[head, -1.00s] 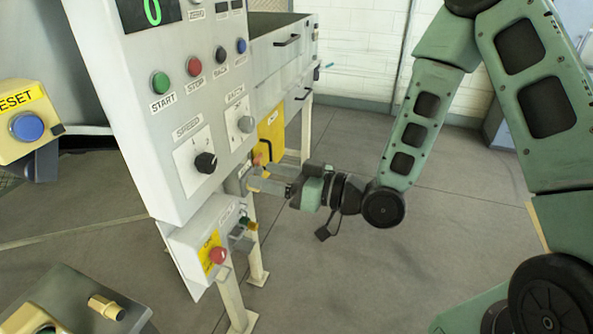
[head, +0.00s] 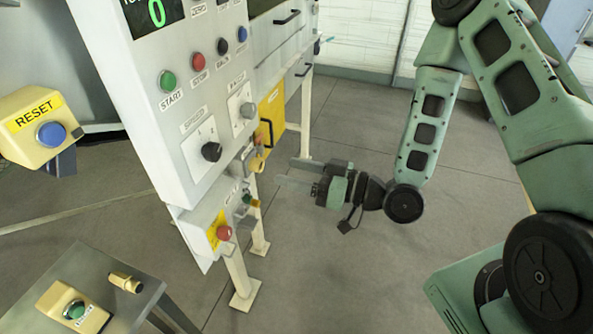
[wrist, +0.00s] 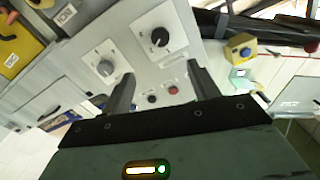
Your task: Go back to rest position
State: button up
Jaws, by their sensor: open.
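My gripper (head: 292,174) is open and empty in the head view. It stands in free air to the right of the control panel (head: 172,150), with its fingers pointing left toward the panel's side and a visible gap between them. In the wrist view my gripper (wrist: 163,88) shows its two fingers spread apart with nothing between them. Beyond them are the panel's two knobs (wrist: 160,37) and small buttons, tilted in the picture.
A yellow RESET box (head: 40,125) stands at the left. A small grey table (head: 95,270) with a green button is at the lower left. White machine legs (head: 240,275) stand under the panel. The floor (head: 330,260) to the right of them is clear.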

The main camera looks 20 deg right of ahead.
jog(key=shift+a, duration=0.1)
jog(key=a+f+n+g+h+b, duration=0.2)
jog(key=a+f+n+g+h, duration=0.1)
jog(key=f+g+h, duration=0.2)
jog(key=s+d+r+m+g+h+b, duration=0.1)
jog(key=s+r+g+h, duration=0.2)
jog(key=s, duration=0.6)
jog(key=s+d+r+m+g+h+b, duration=0.1)
jog(key=s+r+h, duration=0.4)
jog(key=s, duration=0.5)
jog(key=shift+s+d+r+m+g+h+b, duration=0.25)
jog(key=shift+r+m+g+h+b, duration=0.1)
jog(key=shift+g+b, duration=0.55)
